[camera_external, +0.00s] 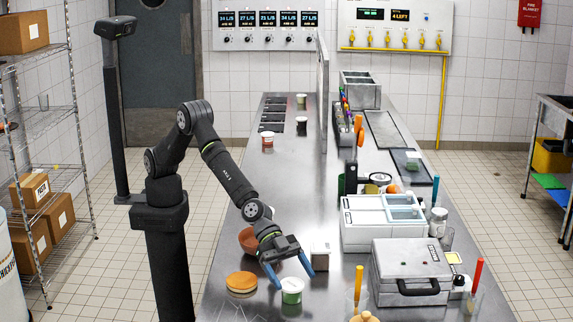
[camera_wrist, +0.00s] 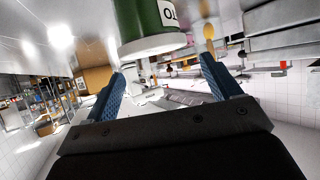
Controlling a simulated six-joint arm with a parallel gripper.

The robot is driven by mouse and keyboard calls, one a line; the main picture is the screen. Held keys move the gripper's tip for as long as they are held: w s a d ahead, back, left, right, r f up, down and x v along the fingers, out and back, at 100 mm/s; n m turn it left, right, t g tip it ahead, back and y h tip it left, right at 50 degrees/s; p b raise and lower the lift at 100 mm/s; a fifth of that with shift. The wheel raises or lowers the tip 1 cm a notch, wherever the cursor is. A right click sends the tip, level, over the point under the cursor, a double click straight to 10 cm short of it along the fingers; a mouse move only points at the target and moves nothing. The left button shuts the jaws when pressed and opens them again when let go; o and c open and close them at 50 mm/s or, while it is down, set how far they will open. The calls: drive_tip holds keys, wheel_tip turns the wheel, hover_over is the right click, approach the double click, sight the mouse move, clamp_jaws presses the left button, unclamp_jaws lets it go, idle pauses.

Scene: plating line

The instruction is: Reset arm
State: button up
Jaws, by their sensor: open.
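My gripper (camera_external: 291,273) is low over the near part of the steel counter (camera_external: 230,215), its two blue fingers spread apart. A white and green cup (camera_external: 291,290) stands on the counter right by the fingertips. In the wrist view my gripper (camera_wrist: 165,82) is open with nothing between its fingers. The green cup (camera_wrist: 148,27) shows there at the top, beyond the fingertips and apart from them, with part of a label and a pale rim. Its far end is cut off by the frame edge.
An orange-topped round tub (camera_external: 241,282) stands left of the cup, and a brown bowl (camera_external: 248,240) sits behind my wrist. A grey case (camera_external: 411,272) and white bins (camera_external: 383,222) stand further right. The counter's middle strip is clear.

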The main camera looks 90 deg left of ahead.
drive_tip(key=shift+r, duration=0.5)
drive_tip(key=s+d+r, duration=0.1)
drive_tip(key=s+r, duration=0.6)
drive_tip(key=s, duration=0.4)
drive_tip(key=shift+s+d, duration=0.2)
drive_tip(key=shift+s, duration=0.05)
idle(0.3)
